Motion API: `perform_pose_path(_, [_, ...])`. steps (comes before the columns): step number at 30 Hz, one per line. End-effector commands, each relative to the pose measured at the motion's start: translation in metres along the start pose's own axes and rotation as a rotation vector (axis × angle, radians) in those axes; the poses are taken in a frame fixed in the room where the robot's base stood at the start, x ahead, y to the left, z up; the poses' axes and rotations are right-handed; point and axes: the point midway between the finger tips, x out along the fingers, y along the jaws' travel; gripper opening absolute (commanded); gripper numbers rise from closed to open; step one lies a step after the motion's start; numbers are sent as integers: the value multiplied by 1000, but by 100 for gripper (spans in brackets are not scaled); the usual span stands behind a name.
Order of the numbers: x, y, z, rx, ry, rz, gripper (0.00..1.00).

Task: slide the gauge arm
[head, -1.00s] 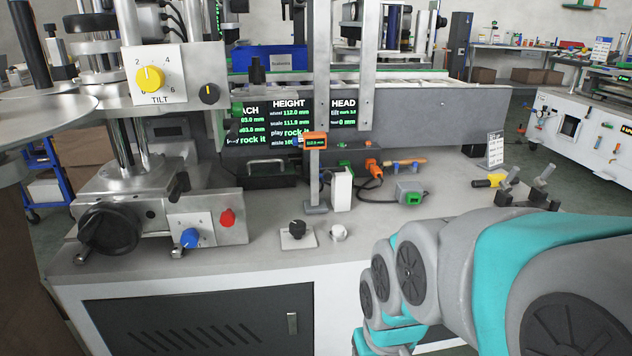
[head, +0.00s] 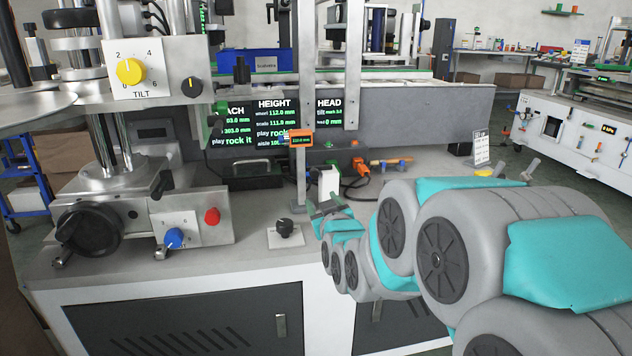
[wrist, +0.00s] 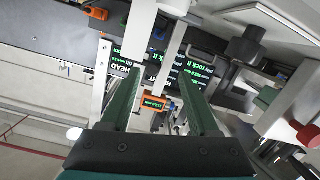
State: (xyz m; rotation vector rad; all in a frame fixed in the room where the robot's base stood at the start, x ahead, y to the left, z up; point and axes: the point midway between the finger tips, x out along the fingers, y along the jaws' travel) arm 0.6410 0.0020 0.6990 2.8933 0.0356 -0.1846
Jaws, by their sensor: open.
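The gauge is an upright grey scale post (head: 302,75) with an orange digital readout (head: 300,139) on it, standing at the front of the labeller. Which part is the gauge arm I cannot tell. My gripper (head: 326,207) is low beside the post's foot, near the white block (head: 328,183). In the wrist view its two dark green fingers (wrist: 158,72) are apart, with nothing held between them.
A black screen (head: 270,122) with green and white text stands behind the post. A black knob (head: 284,228) on a plate sits in front. The tilt panel (head: 157,67) and the crank block with red and blue knobs (head: 183,232) stand at left.

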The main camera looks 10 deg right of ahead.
Motion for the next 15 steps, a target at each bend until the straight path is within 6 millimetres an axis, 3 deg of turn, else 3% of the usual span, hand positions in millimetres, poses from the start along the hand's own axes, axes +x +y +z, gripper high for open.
perform_pose_path(6, [10,8,-18,-18,115,40,61])
perform_pose_path(15, [17,9,-24,-19,122,43,61])
